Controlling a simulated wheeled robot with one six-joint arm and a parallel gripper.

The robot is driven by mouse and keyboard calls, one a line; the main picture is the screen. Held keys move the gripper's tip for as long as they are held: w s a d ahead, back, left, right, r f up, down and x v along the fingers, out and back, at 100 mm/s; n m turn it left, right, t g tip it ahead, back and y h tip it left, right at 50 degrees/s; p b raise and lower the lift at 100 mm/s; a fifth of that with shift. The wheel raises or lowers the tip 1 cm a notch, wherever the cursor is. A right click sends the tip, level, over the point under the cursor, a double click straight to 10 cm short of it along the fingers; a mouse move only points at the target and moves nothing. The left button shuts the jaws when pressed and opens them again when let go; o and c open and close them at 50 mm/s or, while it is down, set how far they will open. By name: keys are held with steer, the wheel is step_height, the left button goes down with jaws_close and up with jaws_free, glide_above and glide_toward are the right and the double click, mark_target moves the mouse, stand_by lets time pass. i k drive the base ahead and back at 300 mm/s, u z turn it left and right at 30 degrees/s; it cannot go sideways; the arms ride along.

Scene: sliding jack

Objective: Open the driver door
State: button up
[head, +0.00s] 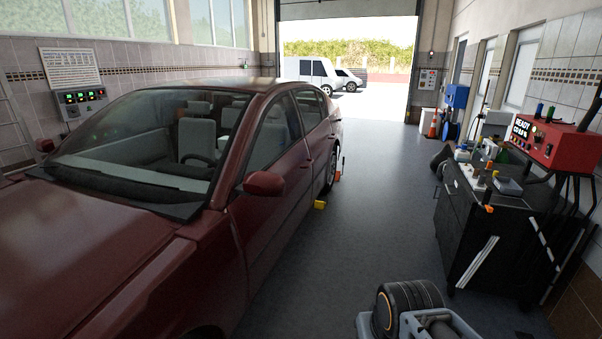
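A dark red car (95,245) stands on the left, its front towards me. Its driver door (275,215) is on the side facing the open floor, behind the red side mirror (265,183), and looks shut. The door is seen at a steep angle, and its handle is too small to make out clearly. A steering wheel (201,159) shows through the windscreen on this side. My gripper is not in view.
A clear grey floor lane (375,190) runs beside the car to the open garage doorway. Small yellow blocks (320,205) lie near the car's side. A cluttered black workbench (480,222) stands right. A ribbed black cylinder (410,298) in a grey-blue frame shows at bottom; I cannot tell whether it is mine.

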mark_target(265, 209)
steer(key=z, duration=0.5)
steer(key=i, duration=2.25)
steer(key=u, duration=0.55)
steer(key=i, duration=2.05)
steer(key=u, duration=1)
steer(key=i, duration=0.25)
steer(key=u, duration=0.15)
